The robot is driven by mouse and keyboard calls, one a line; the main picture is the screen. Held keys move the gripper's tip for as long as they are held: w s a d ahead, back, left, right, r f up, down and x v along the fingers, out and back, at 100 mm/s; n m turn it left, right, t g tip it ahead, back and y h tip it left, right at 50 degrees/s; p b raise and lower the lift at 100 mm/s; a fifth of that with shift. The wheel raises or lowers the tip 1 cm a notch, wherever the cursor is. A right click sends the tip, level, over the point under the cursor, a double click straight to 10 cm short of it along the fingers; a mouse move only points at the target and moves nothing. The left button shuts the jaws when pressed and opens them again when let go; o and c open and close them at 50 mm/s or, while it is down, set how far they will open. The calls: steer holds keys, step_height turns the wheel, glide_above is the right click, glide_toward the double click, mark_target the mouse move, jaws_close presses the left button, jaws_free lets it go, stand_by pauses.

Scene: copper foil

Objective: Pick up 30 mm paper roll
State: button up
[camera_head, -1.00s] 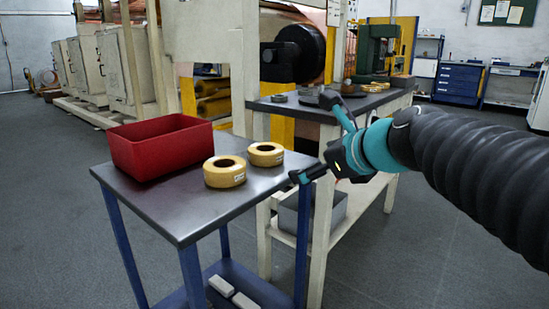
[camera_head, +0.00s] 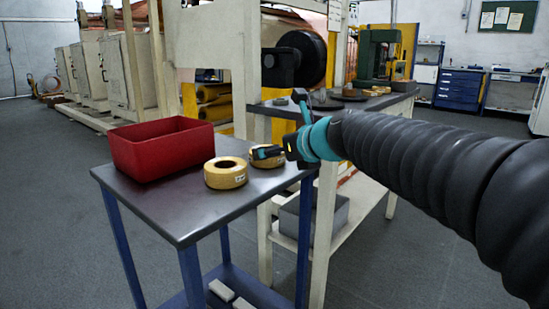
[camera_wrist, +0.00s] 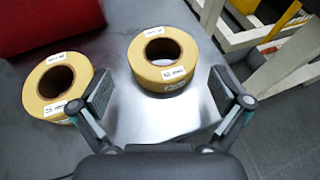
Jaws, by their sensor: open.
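Two yellow paper rolls with white labels lie flat on the small table; the label print is too small to read for certain. The right roll (camera_head: 266,163) is partly hidden by my gripper in the head view; in the wrist view it (camera_wrist: 142,70) sits just ahead of the fingers, between their lines. The left roll (camera_head: 225,180) stands apart, and in the wrist view (camera_wrist: 43,92) the left finger overlaps its edge. My gripper (camera_wrist: 165,88) is open and empty, its fingertips in the head view (camera_head: 262,153) beside the right roll. I cannot tell its height or any contact.
A red bin (camera_head: 135,155) stands at the table's back left. The grey table top (camera_head: 190,215) is clear at the front. A cream workbench (camera_head: 322,210) stands close on the right. Grey blocks (camera_head: 222,290) lie on the lower shelf.

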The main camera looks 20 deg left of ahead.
steer(key=x, duration=0.3)
steer(key=shift+w+a+f+b, duration=0.1)
steer(key=shift+w+f+b, duration=0.2)
steer(key=shift+f+b, duration=0.15)
steer(key=shift+w+a+f, duration=0.15)
steer(key=shift+w+a, duration=0.2)
steer(key=shift+a, duration=0.1)
steer(key=shift+c, duration=0.3)
steer(key=c, duration=0.9)
